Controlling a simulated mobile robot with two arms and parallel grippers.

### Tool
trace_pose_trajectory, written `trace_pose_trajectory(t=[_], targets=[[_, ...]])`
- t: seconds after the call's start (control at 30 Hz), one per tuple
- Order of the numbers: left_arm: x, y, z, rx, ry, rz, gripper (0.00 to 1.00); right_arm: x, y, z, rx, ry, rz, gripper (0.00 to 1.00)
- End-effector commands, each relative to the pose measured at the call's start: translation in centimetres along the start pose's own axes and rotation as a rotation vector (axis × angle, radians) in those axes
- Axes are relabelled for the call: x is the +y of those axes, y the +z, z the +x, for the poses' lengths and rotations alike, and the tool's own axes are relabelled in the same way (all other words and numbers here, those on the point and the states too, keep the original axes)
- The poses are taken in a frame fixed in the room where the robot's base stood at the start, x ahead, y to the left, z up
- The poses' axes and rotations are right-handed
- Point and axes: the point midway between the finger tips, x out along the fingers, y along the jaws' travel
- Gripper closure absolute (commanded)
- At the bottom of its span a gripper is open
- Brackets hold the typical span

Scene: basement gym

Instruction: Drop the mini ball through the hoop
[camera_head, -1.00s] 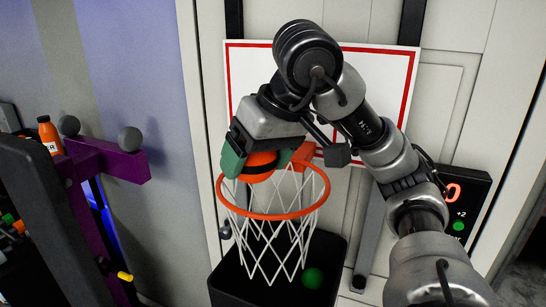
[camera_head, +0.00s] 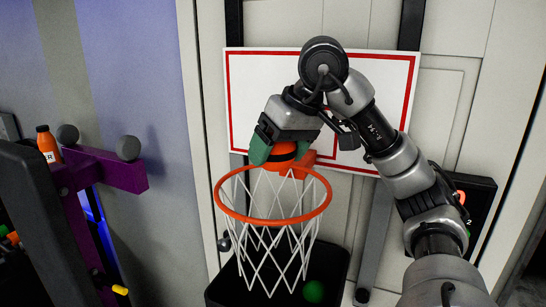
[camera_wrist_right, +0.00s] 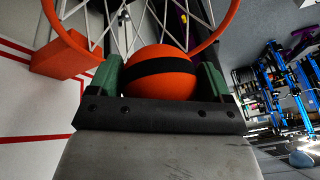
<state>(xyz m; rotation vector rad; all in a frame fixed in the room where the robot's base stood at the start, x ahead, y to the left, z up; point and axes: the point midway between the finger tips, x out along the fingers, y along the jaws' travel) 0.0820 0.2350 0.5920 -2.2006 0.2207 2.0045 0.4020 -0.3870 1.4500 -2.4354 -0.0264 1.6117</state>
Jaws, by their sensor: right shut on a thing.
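The orange mini ball (camera_head: 284,151) with a black band is held between the green fingertips of my right gripper (camera_head: 276,153). In the right wrist view the ball (camera_wrist_right: 158,74) sits between both green fingers (camera_wrist_right: 160,80), with the hoop rim beyond it. The orange hoop (camera_head: 272,222) with its white net (camera_head: 270,245) is fixed to the white, red-lined backboard (camera_head: 240,100). In the head view the ball appears over the back of the rim, near the orange bracket; its exact height above the rim is hard to tell. My left gripper is not in view.
A black bin (camera_head: 335,262) stands below the net with a green ball (camera_head: 313,291) in it. A purple rack arm (camera_head: 115,170) with grey knobs and an orange bottle (camera_head: 47,143) are at left. A dark scoreboard (camera_head: 482,205) is partly hidden behind my right arm.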

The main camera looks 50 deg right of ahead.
Motion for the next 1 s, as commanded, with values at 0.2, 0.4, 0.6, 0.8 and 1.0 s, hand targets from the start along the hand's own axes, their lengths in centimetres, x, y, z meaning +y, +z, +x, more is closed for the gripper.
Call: trace_pose_trajectory(t=[0.2, 0.4, 0.6, 0.8, 1.0], targets=[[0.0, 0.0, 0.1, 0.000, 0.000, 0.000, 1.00, 0.2, -0.1, 0.0, 0.001, 0.000, 0.000, 0.43], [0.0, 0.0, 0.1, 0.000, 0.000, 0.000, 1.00, 0.2, -0.1, 0.0, 0.001, 0.000, 0.000, 0.43], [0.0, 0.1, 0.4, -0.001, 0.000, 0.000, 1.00, 0.2, 0.0, 0.6, 0.000, 0.001, 0.000, 0.43], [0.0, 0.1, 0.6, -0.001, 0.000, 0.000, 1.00, 0.2, 0.0, 1.2, 0.000, 0.001, 0.001, 0.43], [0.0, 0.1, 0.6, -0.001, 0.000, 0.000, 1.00, 0.2, -0.1, 1.1, 0.000, 0.001, 0.000, 0.43]])
